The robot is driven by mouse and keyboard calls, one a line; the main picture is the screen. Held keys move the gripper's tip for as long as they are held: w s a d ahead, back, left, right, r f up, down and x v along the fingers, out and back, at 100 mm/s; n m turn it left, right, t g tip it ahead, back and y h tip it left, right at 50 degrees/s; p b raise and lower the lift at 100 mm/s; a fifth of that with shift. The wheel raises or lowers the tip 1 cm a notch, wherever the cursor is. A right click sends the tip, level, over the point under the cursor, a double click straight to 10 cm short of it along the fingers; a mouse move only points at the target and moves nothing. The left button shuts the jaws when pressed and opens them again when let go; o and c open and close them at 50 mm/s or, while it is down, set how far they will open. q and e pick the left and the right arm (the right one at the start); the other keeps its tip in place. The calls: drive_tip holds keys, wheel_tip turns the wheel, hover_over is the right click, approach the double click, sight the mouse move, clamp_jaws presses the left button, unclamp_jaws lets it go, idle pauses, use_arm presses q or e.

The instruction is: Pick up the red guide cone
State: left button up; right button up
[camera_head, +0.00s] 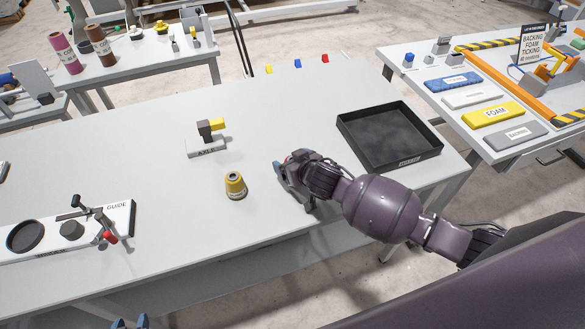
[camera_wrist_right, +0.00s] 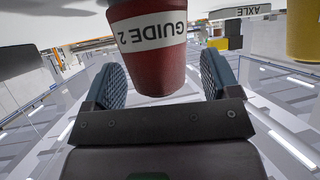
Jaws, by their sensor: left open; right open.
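The red guide cone (camera_wrist_right: 160,62) has a white band reading "GUIDE 2" and fills the middle of the right wrist view.
A yellow cone (camera_head: 235,186) stands left of my right gripper. Behind it is the axle stand (camera_head: 205,148). A black tray (camera_head: 420,160) lies to the right. A white guide plate (camera_head: 125,215) is at the left. The table (camera_head: 90,165) has clear room between them.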

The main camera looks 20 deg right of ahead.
drive_tip(key=c, duration=1.1)
drive_tip(key=shift+o, duration=0.2)
drive_tip(key=shift+r, duration=0.1)
